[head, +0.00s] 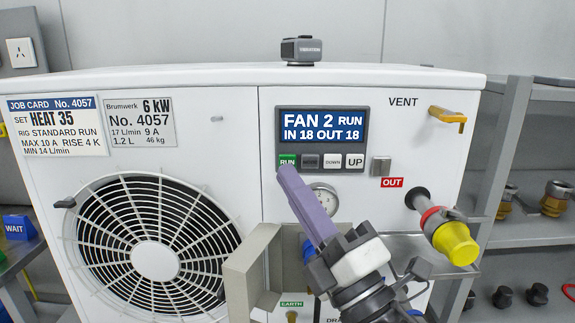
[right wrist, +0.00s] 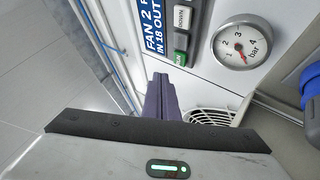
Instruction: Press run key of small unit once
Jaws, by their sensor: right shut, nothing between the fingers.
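The white unit (head: 240,90) has a plate reading 6 kW No. 4057. Its display (head: 322,125) reads FAN 2 RUN, IN 18 OUT 18. The green RUN key (head: 287,160) is leftmost in the key row under the display; it also shows in the right wrist view (right wrist: 180,58). My right gripper (head: 286,172) is shut and empty, its purple fingers pointing up at the RUN key. The tips overlap the key's lower edge in the head view; I cannot tell whether they touch it. In the right wrist view the fingers (right wrist: 160,97) end near the key. My left gripper is not in view.
A pressure gauge (head: 325,198) sits just below the keys. A beige panel (head: 250,272) stands out left of my right arm. A yellow-capped OUT port (head: 456,243) and a yellow vent handle (head: 447,115) are at the right. Shelves (head: 540,150) stand beyond.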

